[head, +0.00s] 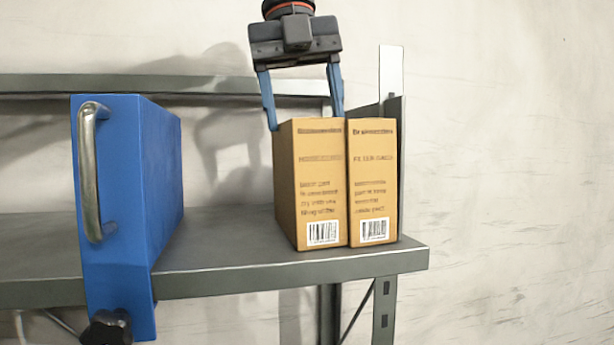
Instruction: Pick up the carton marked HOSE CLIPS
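Two tan cartons stand upright side by side at the right end of the shelf. The print on the left carton (320,190) is too blurred to read surely. The right carton (373,190) has a line that looks like FILTER and a second, unclear word. Each has a barcode label low on its front. One gripper (307,121) reaches down from the top, leaning in slightly from the left, so I take it as my left. Its blue fingers are spread at the left carton's top, one at its left side, the other near the seam, its tip partly hidden. Contact is unclear.
A blue case-like block (150,190) with a metal handle (90,175) and black knob (107,328) stands at the left. Bare grey shelf (225,245) lies between it and the cartons. An upright plate (391,75) rises behind the right carton, near the shelf's right end.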

